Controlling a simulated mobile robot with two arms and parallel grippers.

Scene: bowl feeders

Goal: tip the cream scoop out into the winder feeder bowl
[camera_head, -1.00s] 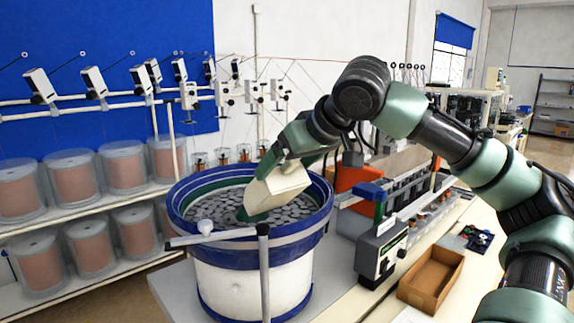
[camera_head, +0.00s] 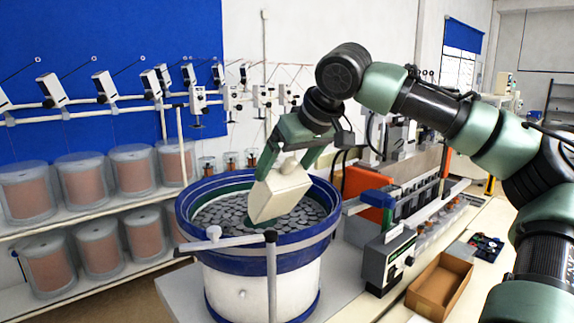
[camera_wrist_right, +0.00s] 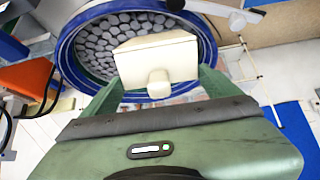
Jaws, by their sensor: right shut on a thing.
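The cream scoop (camera_head: 281,192) is a boxy cream container, tilted steeply over the winder feeder bowl (camera_head: 213,252). The bowl is white with blue bands and a blue rim, and is filled with grey disc-like parts. My right gripper (camera_head: 296,158) is shut on the scoop and holds it above the parts. In the right wrist view, the scoop's knob (camera_wrist_right: 159,84) sits between my fingers, and the bowl's blue rim (camera_wrist_right: 64,50) surrounds the parts beyond. The scoop's inside is hidden from both views, so I cannot tell what it holds. My left gripper is not in view.
A grey rail (camera_head: 225,243) on a post runs across the bowl's front. Right of the bowl stand a control box (camera_head: 388,258), an orange panel (camera_head: 367,190) and an open cardboard box (camera_head: 440,284). Racks of copper-coloured spools (camera_head: 80,188) stand at the left.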

